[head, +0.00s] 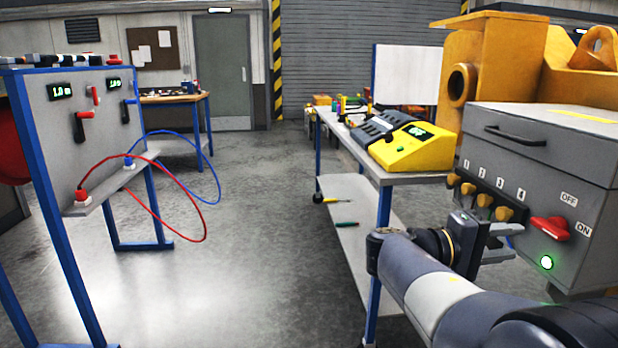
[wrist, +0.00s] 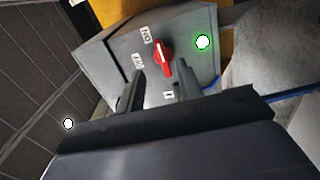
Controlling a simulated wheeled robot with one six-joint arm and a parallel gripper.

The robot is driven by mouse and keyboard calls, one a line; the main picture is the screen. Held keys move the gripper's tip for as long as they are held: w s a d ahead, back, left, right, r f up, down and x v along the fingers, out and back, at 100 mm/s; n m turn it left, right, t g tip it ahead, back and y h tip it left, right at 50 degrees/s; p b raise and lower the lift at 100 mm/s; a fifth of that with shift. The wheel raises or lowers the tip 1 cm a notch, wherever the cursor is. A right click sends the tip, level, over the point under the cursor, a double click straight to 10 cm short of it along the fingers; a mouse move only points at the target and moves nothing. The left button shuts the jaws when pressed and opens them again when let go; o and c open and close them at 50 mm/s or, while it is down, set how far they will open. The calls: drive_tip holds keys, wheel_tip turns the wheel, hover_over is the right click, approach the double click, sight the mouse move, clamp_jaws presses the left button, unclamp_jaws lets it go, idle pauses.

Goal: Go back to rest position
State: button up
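My gripper (head: 519,241) is at the lower right in the head view, in front of the grey control box (head: 540,140). Its two fingers are apart with nothing between them. In the wrist view the fingers (wrist: 160,82) point at the box (wrist: 195,25). The red rotary switch (head: 549,229) is on the box front, near the OFF and ON labels. In the wrist view the red switch (wrist: 163,60) shows beyond the gap between the fingertips, seemingly apart from them. A green lamp (head: 546,262) beside it is lit.
Several small brass-coloured levers (head: 485,200) line the box front, close to my gripper. A table (head: 385,177) with a yellow device (head: 415,147) stands left of my arm. A blue-framed panel (head: 75,120) with red and blue cables stands at left. The middle floor (head: 260,250) is clear.

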sight(555, 233)
drive_tip(key=d, duration=0.3)
drive_tip(key=d+b, duration=0.1)
drive_tip(key=d, duration=0.6)
drive_tip(key=shift+w+d, duration=0.1)
drive_tip(key=shift+w, duration=0.2)
drive_tip(key=shift+w+d+r+p, duration=0.1)
drive_tip(key=shift+r+p, duration=0.2)
drive_tip(key=shift+p, duration=0.2)
drive_tip(key=shift+r+n+p, duration=0.15)
drive_tip(key=shift+n+p, duration=0.45)
drive_tip(key=shift+p, duration=0.25)
drive_tip(key=n+p, duration=0.1)
drive_tip(key=p, duration=0.1)
drive_tip(key=n+p, duration=0.1)
drive_tip(key=p, duration=0.2)
drive_tip(key=shift+r+n, duration=0.25)
drive_tip(key=shift+n, duration=0.05)
drive_tip(key=shift+w+n+p, duration=0.1)
drive_tip(key=shift+n+p, duration=0.4)
drive_tip(key=shift+p, duration=0.2)
drive_tip(key=shift+f, duration=0.15)
